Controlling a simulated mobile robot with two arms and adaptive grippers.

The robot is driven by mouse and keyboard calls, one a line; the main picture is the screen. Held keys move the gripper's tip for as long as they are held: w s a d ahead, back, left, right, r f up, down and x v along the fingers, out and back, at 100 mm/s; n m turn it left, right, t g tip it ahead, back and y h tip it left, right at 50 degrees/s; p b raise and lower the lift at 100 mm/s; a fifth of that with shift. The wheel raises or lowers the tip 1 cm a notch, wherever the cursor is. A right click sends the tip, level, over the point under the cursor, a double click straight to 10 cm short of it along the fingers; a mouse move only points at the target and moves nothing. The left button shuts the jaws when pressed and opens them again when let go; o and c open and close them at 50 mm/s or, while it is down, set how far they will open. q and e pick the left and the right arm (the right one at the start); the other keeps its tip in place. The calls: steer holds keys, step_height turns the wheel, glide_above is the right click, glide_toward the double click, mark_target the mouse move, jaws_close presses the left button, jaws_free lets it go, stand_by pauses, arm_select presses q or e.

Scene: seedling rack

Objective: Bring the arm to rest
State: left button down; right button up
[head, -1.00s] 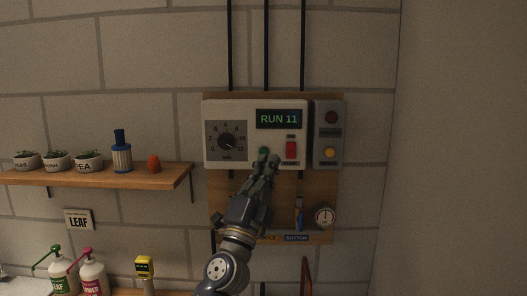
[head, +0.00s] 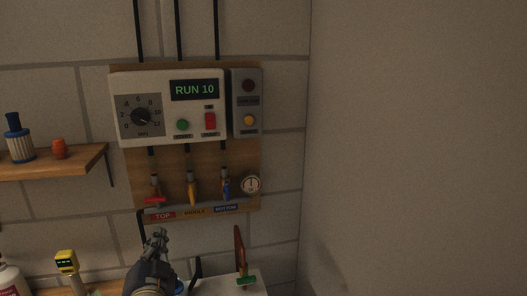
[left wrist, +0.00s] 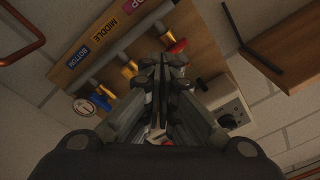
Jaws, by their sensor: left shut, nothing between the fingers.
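My left gripper (head: 156,243) is at the lower middle of the head view, below the wall panel and apart from it. Its fingers are shut with nothing between them, as the left wrist view (left wrist: 160,85) also shows. The control box (head: 152,107) has a dial, a green button (head: 182,125), a red switch (head: 210,121) and a display (head: 194,90) that reads RUN 10. My right gripper is not in view.
Below the box are valves over TOP, MIDDLE and BOTTOM labels (head: 226,208), and a round gauge (head: 251,184). A shelf (head: 70,162) with a blue-topped bottle (head: 18,138) is at left. A yellow meter (head: 67,262) stands lower left. The right wall is bare.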

arm_select(q)
steer(key=s+f+n+g, duration=0.1)
steer(key=s+f+g, duration=0.2)
steer(key=s+f, duration=0.2)
steer(key=s+f+n+g+h, duration=0.1)
steer(key=s+f+g, duration=0.1)
steer(key=s+f, duration=0.3)
steer(key=s+d+f+g+h, duration=0.1)
steer(key=s+f+g, duration=0.2)
steer(key=s+f, duration=0.3)
step_height(320, 180, down, 5)
steer(key=shift+r+n+g, duration=0.15)
steer(key=shift+n+g, duration=0.15)
steer(key=shift+n, duration=0.1)
steer(key=s+d+f+g+h, duration=0.2)
steer(key=s+f+g, duration=0.15)
steer(key=s, duration=0.55)
steer(key=s+d+f+g+h, duration=0.1)
steer(key=s+d+f+g, duration=0.25)
steer(key=s, duration=0.55)
step_height(320, 180, down, 29)
steer(key=s+b, duration=0.1)
steer(key=s, duration=0.1)
steer(key=s+a+f, duration=0.2)
steer(key=s+f, duration=0.6)
steer(key=s+a+f+g+b, duration=0.1)
steer(key=s+f, duration=0.7)
steer(key=shift+s+a+f+g+b, duration=0.25)
steer(key=shift+a+g+b, duration=0.05)
steer(key=shift+a, duration=0.1)
